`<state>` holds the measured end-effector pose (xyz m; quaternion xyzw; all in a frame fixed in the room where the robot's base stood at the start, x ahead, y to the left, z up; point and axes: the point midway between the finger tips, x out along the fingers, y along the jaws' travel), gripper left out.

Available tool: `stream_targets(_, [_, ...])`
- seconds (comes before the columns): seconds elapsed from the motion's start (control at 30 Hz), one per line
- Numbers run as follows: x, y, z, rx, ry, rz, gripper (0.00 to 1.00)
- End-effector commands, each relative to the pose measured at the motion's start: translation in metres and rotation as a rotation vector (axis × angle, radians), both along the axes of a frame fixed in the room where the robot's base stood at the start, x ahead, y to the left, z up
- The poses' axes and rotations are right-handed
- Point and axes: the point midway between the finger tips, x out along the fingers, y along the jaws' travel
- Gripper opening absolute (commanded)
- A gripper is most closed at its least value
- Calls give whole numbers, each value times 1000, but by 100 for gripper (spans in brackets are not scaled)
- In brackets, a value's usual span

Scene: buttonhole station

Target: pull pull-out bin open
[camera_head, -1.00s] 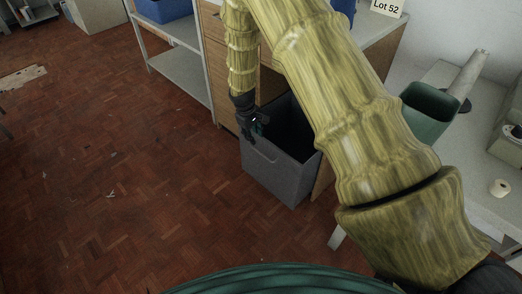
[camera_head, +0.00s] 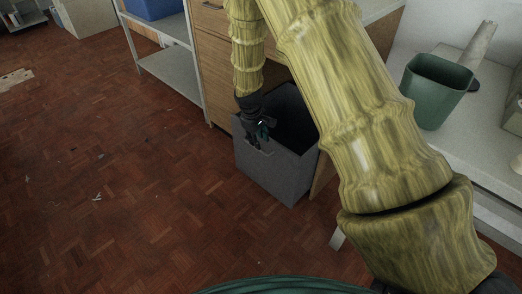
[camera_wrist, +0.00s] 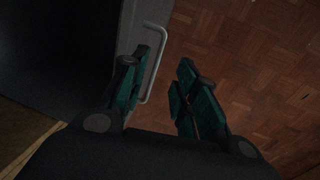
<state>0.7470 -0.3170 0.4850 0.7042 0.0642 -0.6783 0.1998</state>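The grey pull-out bin (camera_head: 275,172) stands partway out of the wooden cabinet, its dark inside showing from above. My gripper (camera_head: 260,138) is at the upper part of its front panel and hides part of it. In the wrist view, the bin's pale bar handle (camera_wrist: 163,65) stands out from the front panel (camera_wrist: 143,18). My gripper (camera_wrist: 160,88) is open there, its two green-padded fingers apart. The handle shows between the fingers, partly behind the left one. I cannot tell whether a finger touches it.
The wooden cabinet (camera_head: 213,62) holds the bin, with a metal shelf unit (camera_head: 170,70) to its left. A green waste bin (camera_head: 437,92) stands on a pale surface at right. The parquet floor (camera_head: 120,180) in front and to the left is mostly clear.

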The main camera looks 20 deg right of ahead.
Motion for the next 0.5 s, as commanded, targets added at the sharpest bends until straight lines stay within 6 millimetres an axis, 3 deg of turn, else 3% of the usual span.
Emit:
stream_targets(0.2, [2, -6, -38, 0, 1, 0, 30])
stream_targets(0.5, [4, -12, -62, 0, 0, 0, 30])
